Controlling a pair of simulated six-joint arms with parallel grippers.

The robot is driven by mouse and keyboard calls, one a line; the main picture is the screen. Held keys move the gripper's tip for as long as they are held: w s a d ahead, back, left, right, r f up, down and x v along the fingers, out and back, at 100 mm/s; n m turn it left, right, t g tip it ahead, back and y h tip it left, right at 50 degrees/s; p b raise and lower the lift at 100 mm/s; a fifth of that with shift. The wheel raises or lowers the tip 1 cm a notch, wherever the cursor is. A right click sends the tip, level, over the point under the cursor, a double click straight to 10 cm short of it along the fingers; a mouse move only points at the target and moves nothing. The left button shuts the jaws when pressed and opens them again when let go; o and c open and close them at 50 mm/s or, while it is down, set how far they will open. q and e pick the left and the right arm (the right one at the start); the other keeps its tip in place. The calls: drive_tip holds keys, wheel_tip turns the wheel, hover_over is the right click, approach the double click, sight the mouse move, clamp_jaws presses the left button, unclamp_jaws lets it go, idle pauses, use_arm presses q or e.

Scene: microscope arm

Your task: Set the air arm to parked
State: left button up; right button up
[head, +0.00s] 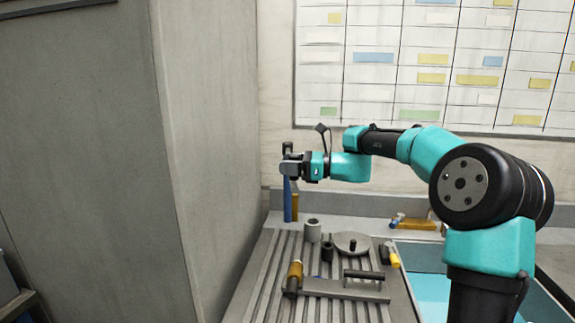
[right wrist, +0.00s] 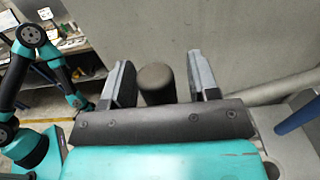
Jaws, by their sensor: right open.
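My right gripper (head: 287,168) is at the back left of the bench, in front of a blue upright post (head: 287,205) with a dark top (head: 288,147). In the right wrist view the two fingers (right wrist: 156,82) are spread apart. A dark rounded knob (right wrist: 157,86) shows between them, with a gap on each side; I cannot tell how deep it sits. A blue bar (right wrist: 302,114) is at the right of that view. I cannot tell for certain which part is the air arm or what position it is in. My left gripper does not show clearly.
A ribbed grey plate (head: 262,285) carries a grey cup (head: 312,230), a round disc (head: 352,241) and a bar with an orange-brown handle (head: 295,272). A teal-lined tray (head: 428,285) is to the right. A tall grey cabinet (head: 205,130) closes off the left side.

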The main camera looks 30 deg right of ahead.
drive_tip(key=shift+w+a, duration=0.15)
drive_tip(key=shift+a, duration=0.05)
clamp_jaws()
idle(0.5)
